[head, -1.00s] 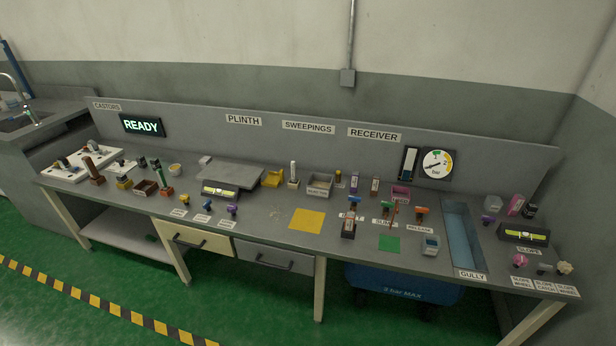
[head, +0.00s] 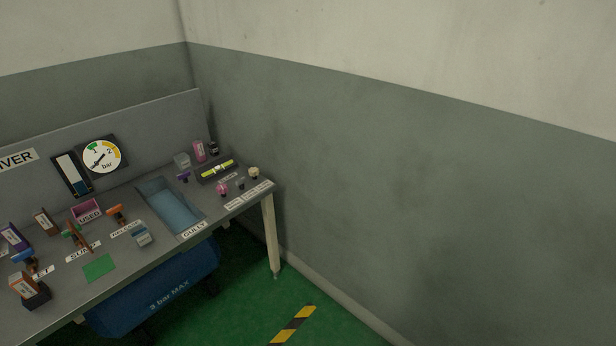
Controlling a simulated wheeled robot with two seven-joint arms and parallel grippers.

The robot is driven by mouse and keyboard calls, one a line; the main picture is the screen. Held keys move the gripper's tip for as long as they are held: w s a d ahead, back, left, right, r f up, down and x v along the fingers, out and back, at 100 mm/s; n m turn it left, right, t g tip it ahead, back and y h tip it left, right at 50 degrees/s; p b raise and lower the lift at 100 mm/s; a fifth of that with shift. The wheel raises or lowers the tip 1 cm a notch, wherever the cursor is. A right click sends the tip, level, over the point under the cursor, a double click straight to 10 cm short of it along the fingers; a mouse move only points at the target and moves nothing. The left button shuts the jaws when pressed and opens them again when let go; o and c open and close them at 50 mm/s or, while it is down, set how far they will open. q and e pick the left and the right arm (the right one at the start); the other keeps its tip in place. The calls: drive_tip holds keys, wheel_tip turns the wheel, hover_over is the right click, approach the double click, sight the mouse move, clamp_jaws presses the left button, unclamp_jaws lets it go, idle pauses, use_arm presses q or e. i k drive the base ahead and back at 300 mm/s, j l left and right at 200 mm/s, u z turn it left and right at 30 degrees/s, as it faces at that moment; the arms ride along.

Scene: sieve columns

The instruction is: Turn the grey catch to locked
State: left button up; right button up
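The grey catch (head: 240,184) is a small dark grey knob at the right end of the bench. It stands between a pink knob (head: 222,188) and a cream knob (head: 254,173), in front of the slope level (head: 217,168). Its lock position is too small to tell. Small white labels (head: 249,195) lie along the bench edge in front of the knobs. Neither of my grippers shows in the head view.
The blue gully trough (head: 172,205) is sunk in the bench left of the knobs. A pink bottle (head: 199,151) and a dark-capped jar stand behind the level. A blue tank (head: 160,285) sits under the bench. Green floor (head: 245,310) is open in front; a wall closes the right side.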

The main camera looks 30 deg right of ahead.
sight(240, 183)
drive_tip(key=l+z, duration=0.1)
drive_tip(key=z, duration=0.25)
drive_tip(key=i+j+z, duration=0.15)
drive_tip(key=i, duration=0.2)
drive_tip(key=i+j+z, duration=0.2)
drive_tip(key=i, duration=0.15)
